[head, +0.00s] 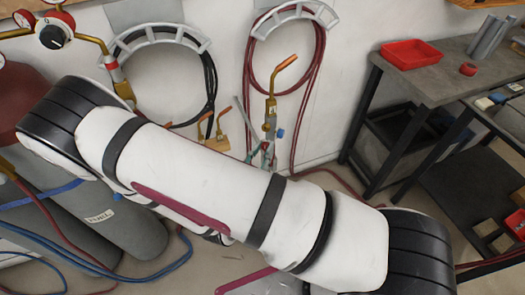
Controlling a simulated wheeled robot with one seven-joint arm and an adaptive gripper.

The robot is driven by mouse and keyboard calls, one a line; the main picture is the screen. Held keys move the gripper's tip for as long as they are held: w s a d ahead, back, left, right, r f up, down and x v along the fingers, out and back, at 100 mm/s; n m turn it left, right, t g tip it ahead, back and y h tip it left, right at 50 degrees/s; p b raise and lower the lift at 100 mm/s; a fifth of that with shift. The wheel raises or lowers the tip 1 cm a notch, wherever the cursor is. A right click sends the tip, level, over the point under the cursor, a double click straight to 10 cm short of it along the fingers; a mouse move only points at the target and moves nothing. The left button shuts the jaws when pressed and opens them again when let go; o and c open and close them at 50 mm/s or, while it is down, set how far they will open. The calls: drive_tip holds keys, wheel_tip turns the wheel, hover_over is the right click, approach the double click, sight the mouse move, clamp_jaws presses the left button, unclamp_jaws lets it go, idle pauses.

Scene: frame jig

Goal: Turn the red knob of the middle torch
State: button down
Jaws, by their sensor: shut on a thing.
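Three brass torch-like pieces show along the wall, partly behind my arm. One on the left (117,78) has a red part near its top. A low group of brass pieces with orange tips (219,133) stands in the middle, its lower part hidden by my arm. A taller torch on the right (270,112) has a curved orange tip, with a blue part beside it. I cannot tell for sure which is the middle torch, and I make out no red knob on the middle group. My gripper is not seen; my white arm crosses the picture and may hide it.
Grey gas cylinders (132,228) and loose blue and red hoses fill the left. Coiled hoses hang on wall racks (155,38). A dark workbench (440,80) with a red tray (411,54) stands at the right. A gauge with a black knob (52,37) is at the upper left.

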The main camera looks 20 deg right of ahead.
drive_tip(key=shift+n, duration=0.3)
drive_tip(key=n+b, duration=0.1)
drive_tip(key=n, duration=0.3)
drive_tip(key=shift+n, duration=0.3)
drive_tip(key=shift+a+n+b, duration=0.1)
drive_tip(key=shift+n+b, duration=0.35)
drive_tip(key=shift+n, duration=1.85)
drive_tip(key=c, duration=1.4)
unclamp_jaws()
drive_tip(key=v, duration=1.2)
